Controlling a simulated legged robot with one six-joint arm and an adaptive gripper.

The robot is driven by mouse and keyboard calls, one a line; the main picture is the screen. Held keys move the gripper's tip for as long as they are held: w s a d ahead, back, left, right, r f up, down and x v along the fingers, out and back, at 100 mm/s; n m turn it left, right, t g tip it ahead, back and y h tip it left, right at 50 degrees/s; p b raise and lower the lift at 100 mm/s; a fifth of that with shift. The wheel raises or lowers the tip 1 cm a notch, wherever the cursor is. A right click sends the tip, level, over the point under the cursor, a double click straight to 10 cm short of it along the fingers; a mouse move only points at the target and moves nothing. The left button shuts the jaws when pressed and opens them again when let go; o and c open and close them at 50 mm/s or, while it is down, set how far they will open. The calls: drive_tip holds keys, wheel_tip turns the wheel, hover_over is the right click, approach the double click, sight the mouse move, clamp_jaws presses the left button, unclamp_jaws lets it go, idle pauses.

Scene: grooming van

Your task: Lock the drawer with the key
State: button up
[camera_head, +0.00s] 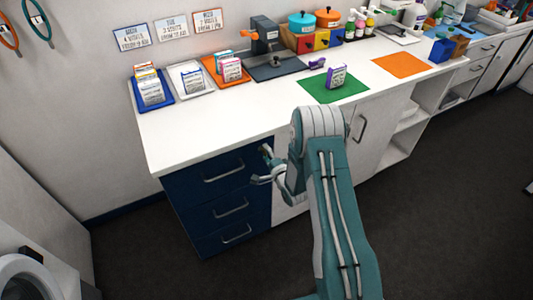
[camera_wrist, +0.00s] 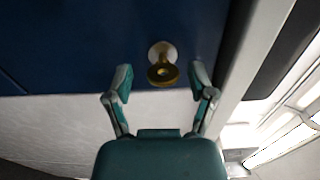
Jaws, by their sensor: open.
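A brass key (camera_wrist: 163,76) with a round bow sits in a pale round lock (camera_wrist: 155,50) on the dark blue drawer front (camera_wrist: 75,45) in the wrist view. My gripper (camera_wrist: 161,82) is open, with one finger on each side of the key and a gap to it on both sides. In the head view my gripper (camera_head: 261,167) is beside the right end of the top blue drawer (camera_head: 222,171), which looks closed. I cannot make out the key and lock in the head view.
Two more blue drawers (camera_head: 231,208) are below, with bar handles. The white counter (camera_head: 200,122) overhangs them and bears trays, a green mat (camera_head: 320,90) and an orange mat (camera_head: 401,66). A white cupboard door (camera_head: 365,150) stands to the right. Dark floor lies in front.

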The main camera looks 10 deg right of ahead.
drive_tip(key=v, duration=1.2)
